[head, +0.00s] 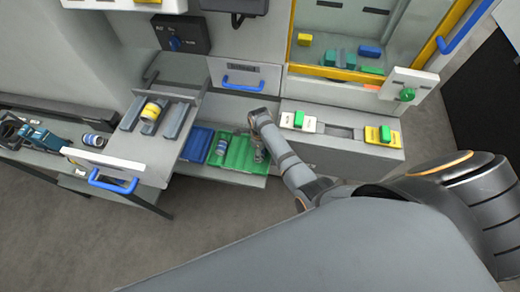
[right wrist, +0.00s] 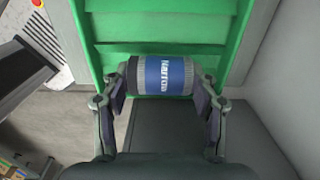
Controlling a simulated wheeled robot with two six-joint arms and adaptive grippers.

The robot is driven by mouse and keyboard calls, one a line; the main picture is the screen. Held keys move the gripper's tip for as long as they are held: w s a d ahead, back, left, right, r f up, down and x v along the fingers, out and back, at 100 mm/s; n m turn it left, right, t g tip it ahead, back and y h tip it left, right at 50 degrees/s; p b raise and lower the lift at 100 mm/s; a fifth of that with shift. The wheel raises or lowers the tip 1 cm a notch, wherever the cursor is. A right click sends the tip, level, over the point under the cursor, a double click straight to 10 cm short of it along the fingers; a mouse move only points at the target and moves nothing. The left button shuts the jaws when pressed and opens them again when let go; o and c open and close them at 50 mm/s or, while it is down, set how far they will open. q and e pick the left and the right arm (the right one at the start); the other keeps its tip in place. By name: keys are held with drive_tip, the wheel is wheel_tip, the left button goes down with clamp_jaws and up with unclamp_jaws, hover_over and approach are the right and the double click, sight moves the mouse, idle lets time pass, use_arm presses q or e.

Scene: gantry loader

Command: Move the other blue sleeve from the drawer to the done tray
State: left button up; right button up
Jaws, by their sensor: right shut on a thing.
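My right gripper (head: 258,155) is at the right part of the green tray (head: 238,165). In the right wrist view, its two fingers (right wrist: 160,100) are shut on a grey sleeve with a blue band (right wrist: 168,75), lettered "Narrow". This sleeve lies crosswise between the fingers, over the near end of the green tray (right wrist: 150,22); I cannot tell whether it touches the tray. Another blue-banded sleeve (head: 221,147) is at the left part of the green tray. The open drawer (head: 135,150) holds a yellow-banded sleeve (head: 151,112). My left gripper is not in view.
A blue tray (head: 196,145) sits left of the green tray. The drawer juts out with its blue handle (head: 112,182). A bench at left carries another sleeve (head: 95,140). A control ledge with switches (head: 340,132) is at right, below a yellow-framed window (head: 340,72).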

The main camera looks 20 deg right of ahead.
drive_tip(key=shift+f, duration=0.5)
drive_tip(key=o, duration=1.4)
drive_tip(key=shift+c, duration=0.2)
drive_tip(key=shift+o, duration=0.3)
wheel_tip(320, 180, up, 12)
